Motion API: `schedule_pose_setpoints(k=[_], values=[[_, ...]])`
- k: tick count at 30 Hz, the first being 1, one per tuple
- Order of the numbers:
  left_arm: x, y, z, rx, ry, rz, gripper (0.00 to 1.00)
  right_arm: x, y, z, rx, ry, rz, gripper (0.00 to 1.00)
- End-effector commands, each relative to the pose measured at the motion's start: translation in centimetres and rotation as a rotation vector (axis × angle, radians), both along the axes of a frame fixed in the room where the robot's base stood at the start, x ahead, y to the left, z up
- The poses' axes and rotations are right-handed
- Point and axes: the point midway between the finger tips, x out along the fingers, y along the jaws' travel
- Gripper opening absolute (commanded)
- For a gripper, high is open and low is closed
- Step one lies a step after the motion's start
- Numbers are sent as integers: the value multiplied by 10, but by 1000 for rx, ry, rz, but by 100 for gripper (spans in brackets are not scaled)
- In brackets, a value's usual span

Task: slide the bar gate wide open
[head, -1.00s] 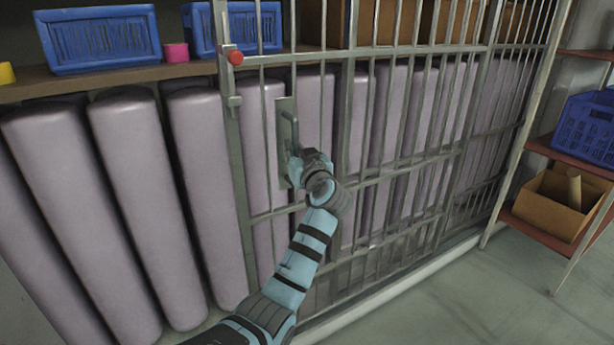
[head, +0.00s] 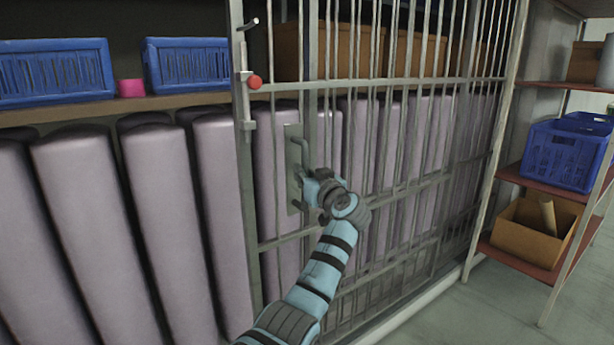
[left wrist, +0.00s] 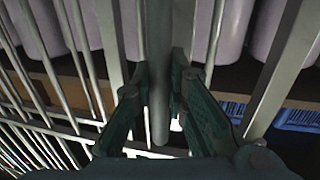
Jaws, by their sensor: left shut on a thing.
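The bar gate (head: 345,80) is a grey metal grid covering the middle and right of the shelving. Its left post (head: 240,110) is just right of the second blue basket, leaving the shelving left of it uncovered. A bent bar handle (head: 304,152) stands on a plate near the gate's left edge. My left gripper (head: 308,190) is shut on the lower part of the handle. In the left wrist view, the handle bar (left wrist: 159,50) runs between the two fingers of the left gripper (left wrist: 158,95). My right gripper is not in view.
Purple-grey rolls (head: 95,220) stand below the shelf, left of and behind the gate. Blue baskets (head: 55,75) and a pink cup (head: 131,88) sit above them. A rack (head: 510,175) with a blue crate (head: 565,153) stands at right.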

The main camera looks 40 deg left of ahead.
Motion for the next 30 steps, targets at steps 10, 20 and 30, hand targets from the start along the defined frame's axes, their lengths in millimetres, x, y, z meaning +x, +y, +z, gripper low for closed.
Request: schedule_pose_setpoints(k=[10,20,30], values=[[0,0,-1,-1,2,1,35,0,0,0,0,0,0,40],[-12,-29,-2,-3,-1,-5,35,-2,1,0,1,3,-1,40],[-50,-101,-2,-4,2,-2,35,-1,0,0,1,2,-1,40]])
